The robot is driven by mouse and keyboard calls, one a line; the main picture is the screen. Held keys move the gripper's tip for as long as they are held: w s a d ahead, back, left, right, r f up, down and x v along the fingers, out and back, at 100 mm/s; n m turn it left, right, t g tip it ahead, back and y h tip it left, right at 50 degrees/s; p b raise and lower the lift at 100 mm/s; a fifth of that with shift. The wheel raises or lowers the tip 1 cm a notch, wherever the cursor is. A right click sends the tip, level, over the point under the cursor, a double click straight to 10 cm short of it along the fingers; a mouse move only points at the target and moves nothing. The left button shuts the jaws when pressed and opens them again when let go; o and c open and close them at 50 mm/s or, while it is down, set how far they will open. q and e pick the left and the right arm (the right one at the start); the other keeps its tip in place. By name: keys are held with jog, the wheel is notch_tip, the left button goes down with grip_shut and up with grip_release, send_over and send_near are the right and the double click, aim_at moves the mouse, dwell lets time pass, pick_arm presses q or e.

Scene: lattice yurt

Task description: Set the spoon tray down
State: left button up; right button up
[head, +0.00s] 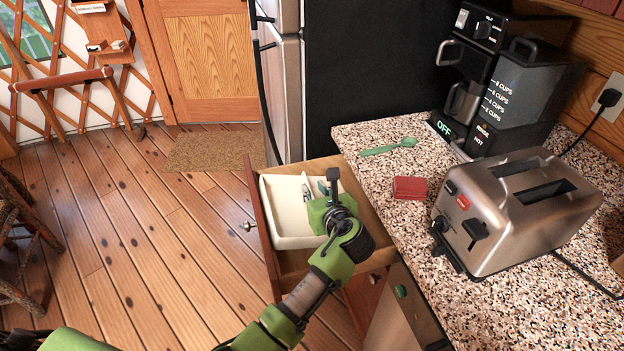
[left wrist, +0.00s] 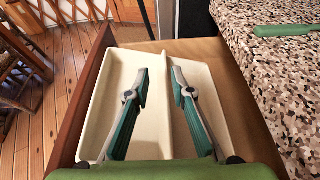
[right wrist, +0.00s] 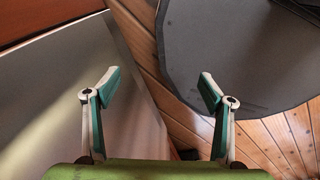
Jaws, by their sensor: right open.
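The cream two-compartment spoon tray (head: 287,185) lies inside the pulled-out drawer (head: 262,215), against its left side. It fills the middle of the left wrist view (left wrist: 98,115). My left gripper (head: 332,180) is above the tray, pointing down into it. Its fingers (left wrist: 160,80) are partly apart, one on each side of the tray's divider, with a gap visible between them. The head view hides the fingertips' contact. A green spoon (head: 390,147) lies on the counter. My right gripper (right wrist: 160,85) is open and empty, low beside a metal front.
The speckled counter (head: 370,225) holds a red block (head: 410,188), a toaster (head: 515,210) and a coffee maker (head: 505,85). A fridge (head: 282,90) stands beyond the drawer. The wooden floor left of the drawer is clear, apart from a stool (head: 22,240) at the edge.

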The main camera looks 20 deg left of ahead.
pick_arm(q)
jog(key=p+v, duration=0.6)
jog(key=v, duration=0.2)
jog(key=shift+s+d, duration=0.1)
jog(key=shift+s, duration=0.05)
dwell(0.4)
